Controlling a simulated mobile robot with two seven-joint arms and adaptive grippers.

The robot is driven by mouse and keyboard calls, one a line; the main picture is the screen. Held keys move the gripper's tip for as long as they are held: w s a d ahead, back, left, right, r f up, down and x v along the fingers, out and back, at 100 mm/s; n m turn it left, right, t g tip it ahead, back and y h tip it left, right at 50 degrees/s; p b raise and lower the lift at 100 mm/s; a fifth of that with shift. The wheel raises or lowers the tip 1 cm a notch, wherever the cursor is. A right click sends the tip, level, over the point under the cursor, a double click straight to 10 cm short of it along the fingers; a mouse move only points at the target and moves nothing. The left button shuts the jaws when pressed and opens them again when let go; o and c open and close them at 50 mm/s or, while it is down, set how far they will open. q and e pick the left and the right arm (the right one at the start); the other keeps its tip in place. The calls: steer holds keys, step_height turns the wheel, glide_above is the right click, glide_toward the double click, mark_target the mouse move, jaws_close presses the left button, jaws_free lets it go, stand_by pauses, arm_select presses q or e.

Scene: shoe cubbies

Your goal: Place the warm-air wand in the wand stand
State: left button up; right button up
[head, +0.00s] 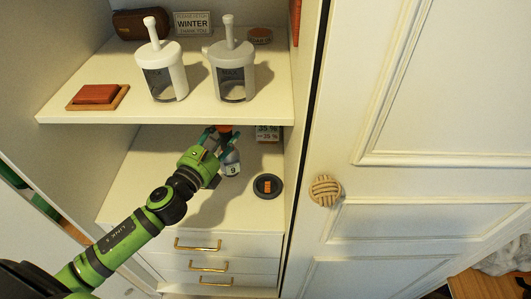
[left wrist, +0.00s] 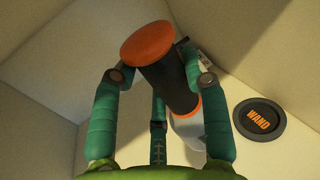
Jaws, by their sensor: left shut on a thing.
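The warm-air wand (left wrist: 168,75), a dark cylinder with orange ends, is between the teal fingers of my left gripper (left wrist: 160,85), which is shut on it. In the head view its orange end (head: 225,129) shows just beyond my left gripper (head: 211,144), over the lower shelf. The wand stand (left wrist: 259,118) is a round dark disc with an orange "WAND" label. It lies on the lower shelf (head: 267,186), to the right of the gripper and apart from the wand. My right gripper is not in view.
A pale item labelled "9" (head: 232,168) shows beside the gripper, partly hidden. A percent sign (head: 267,133) stands behind. The upper shelf (head: 200,112) overhangs, carrying two lidded canisters (head: 161,73) (head: 231,73). A cabinet door (head: 420,150) stands at the right. Shelf room is clear around the stand.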

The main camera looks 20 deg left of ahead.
arm_select(q)
steer(key=w+d+p, duration=0.1)
steer(key=w+d, duration=0.2)
steer(key=d, duration=0.7)
step_height(320, 180, down, 7)
steer(key=b, duration=0.2)
steer(key=shift+b, duration=0.3)
steer(key=shift+f, duration=0.15)
steer(key=o, duration=1)
